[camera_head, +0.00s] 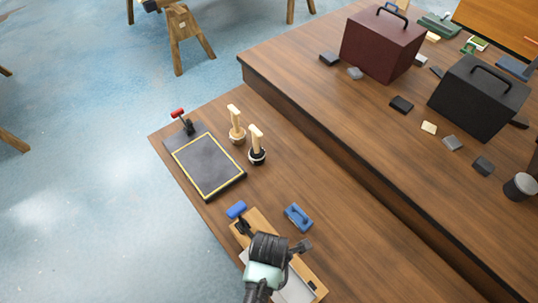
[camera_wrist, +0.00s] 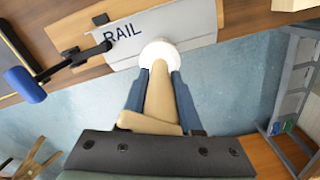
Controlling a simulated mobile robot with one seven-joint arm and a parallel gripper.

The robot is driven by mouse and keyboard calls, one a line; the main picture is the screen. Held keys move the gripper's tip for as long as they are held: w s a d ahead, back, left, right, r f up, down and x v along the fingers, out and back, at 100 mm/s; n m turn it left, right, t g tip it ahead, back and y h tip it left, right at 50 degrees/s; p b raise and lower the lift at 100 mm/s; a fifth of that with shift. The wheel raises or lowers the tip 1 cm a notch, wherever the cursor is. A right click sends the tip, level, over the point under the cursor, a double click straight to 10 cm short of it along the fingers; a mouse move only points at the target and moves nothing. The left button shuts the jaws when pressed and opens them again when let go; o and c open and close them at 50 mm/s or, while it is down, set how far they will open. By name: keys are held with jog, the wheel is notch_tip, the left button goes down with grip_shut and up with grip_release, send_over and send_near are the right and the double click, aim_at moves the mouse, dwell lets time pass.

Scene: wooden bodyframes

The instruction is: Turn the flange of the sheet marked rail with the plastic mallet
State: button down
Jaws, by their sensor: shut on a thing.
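My gripper (camera_wrist: 160,97) is shut on the tan handle of the plastic mallet (camera_wrist: 159,52), whose round head is white. In the wrist view the mallet head overlaps the edge of the grey sheet (camera_wrist: 178,27) marked RAIL. I cannot tell whether it touches the sheet. The sheet lies on a wooden block and shows partly in the head view (camera_head: 293,289). A black clamp with a blue handle (camera_wrist: 25,84) reaches over the sheet's left end; its handle also shows in the head view (camera_head: 237,209). In the head view my wrist hides the fingers and the mallet.
A blue tool (camera_head: 298,217) lies beside the block. Two wooden-handled tools (camera_head: 236,122) (camera_head: 257,143) stand in holders behind. A dark yellow-bordered board (camera_head: 208,166) with a red-handled clamp (camera_head: 178,113) lies back left. A raised bench with boxes (camera_head: 382,44) is to the right.

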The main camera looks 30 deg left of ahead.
notch_tip(320, 180, down, 4)
jog(key=shift+r+b, duration=0.25)
jog(key=shift+b, duration=0.4)
jog(key=shift+r+p, duration=0.45)
jog(key=shift+r, duration=0.05)
notch_tip(320, 180, up, 6)
jog(key=p, duration=0.6)
jog(key=shift+r, duration=1.25)
jog(key=s+d+r, duration=0.2)
jog(key=s, duration=0.6)
jog(key=shift+s+d, duration=0.25)
jog(key=shift+s, duration=0.05)
